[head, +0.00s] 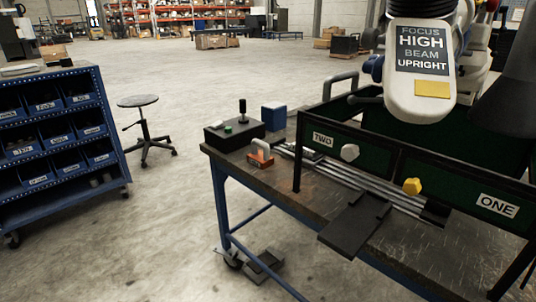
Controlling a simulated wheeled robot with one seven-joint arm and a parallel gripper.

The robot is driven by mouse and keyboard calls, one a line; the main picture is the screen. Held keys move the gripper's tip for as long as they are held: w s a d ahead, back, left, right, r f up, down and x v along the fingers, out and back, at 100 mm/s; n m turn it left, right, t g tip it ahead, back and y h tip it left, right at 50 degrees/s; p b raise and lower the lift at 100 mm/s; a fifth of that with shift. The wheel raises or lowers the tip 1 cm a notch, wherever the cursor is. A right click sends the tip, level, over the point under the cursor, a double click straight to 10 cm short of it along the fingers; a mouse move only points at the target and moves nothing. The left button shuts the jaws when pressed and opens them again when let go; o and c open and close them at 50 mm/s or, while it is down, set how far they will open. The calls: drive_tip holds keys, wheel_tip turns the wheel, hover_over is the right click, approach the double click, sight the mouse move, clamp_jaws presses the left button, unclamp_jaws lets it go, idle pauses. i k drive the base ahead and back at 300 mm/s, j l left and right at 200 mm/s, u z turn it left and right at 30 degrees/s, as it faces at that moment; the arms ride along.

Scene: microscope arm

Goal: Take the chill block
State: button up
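No object in the head view is labelled as the chill block. A small blue block (274,116) with a pale edge stands at the back left of the workbench (318,202), behind a dark control box; I cannot tell for sure that it is the chill block. An orange-and-grey piece (260,153) sits on the bench in front of that box. My gripper's fingers do not show.
Green panels marked TWO (322,139) and ONE (497,206) enclose the bench's right part. A labelled white head (421,75) hangs above. A blue bin rack (58,135) and a stool (139,101) stand left; floor between is open.

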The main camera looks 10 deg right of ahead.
sight(262, 160)
drive_tip(key=i+j+z, duration=0.1)
drive_tip(key=z, duration=0.25)
drive_tip(key=i+j+z, duration=0.1)
drive_tip(key=j+z, duration=0.15)
drive_tip(key=z, duration=0.15)
drive_tip(key=i+j+z, duration=0.15)
drive_tip(key=j, duration=0.3)
drive_tip(key=i+j+z, duration=0.15)
drive_tip(key=j, duration=0.3)
drive_tip(key=i+j+z, duration=0.1)
drive_tip(key=j, duration=0.35)
drive_tip(key=i+j+z, duration=0.15)
drive_tip(key=j, duration=0.35)
drive_tip(key=i+j, duration=0.1)
drive_tip(key=j, duration=0.65)
drive_tip(key=i+j, duration=0.1)
drive_tip(key=j, duration=0.7)
drive_tip(key=i+j+z, duration=0.1)
drive_tip(key=j, duration=0.65)
drive_tip(key=i+j, duration=0.1)
drive_tip(key=j, duration=0.65)
